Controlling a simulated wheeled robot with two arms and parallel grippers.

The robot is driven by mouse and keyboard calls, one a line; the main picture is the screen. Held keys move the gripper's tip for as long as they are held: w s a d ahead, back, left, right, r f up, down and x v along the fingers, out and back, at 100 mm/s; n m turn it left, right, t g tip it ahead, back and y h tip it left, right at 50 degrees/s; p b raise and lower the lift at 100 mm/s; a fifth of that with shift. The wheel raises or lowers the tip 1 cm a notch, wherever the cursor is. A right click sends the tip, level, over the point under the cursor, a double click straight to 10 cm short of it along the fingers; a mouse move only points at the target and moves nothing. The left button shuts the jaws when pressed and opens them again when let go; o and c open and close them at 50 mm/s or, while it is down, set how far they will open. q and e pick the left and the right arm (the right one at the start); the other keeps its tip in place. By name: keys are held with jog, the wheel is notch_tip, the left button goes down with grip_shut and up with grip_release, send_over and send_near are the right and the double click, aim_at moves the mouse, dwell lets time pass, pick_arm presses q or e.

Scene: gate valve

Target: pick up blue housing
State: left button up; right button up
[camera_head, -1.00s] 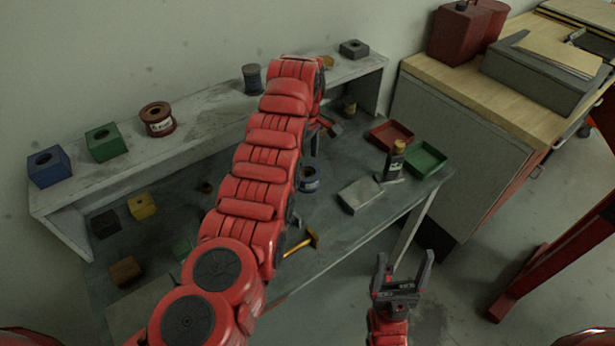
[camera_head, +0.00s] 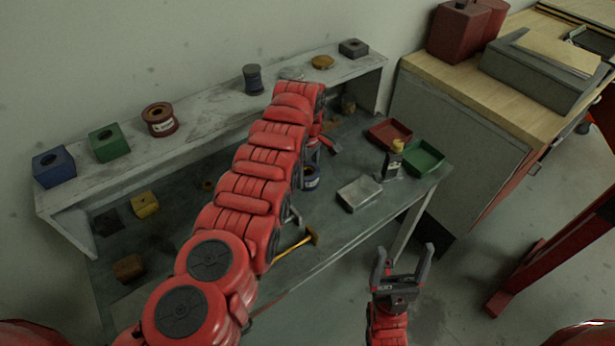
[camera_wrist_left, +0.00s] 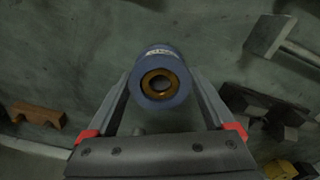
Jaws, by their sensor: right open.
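The blue housing (camera_wrist_left: 161,78) is a short blue cylinder with a pale label and a brass-coloured ring in its end, in the left wrist view. The two fingers of my left gripper (camera_wrist_left: 160,88) stand apart on either side of it. I cannot tell whether they touch it. In the head view a blue labelled cylinder (camera_head: 311,179) stands on the bench beside my left arm, which hides most of the left gripper. My right gripper (camera_head: 401,268) is open and empty in front of the bench.
A raised shelf behind carries a blue block (camera_head: 54,167) and a green block (camera_head: 109,143).

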pick_arm(q)
grip_shut()
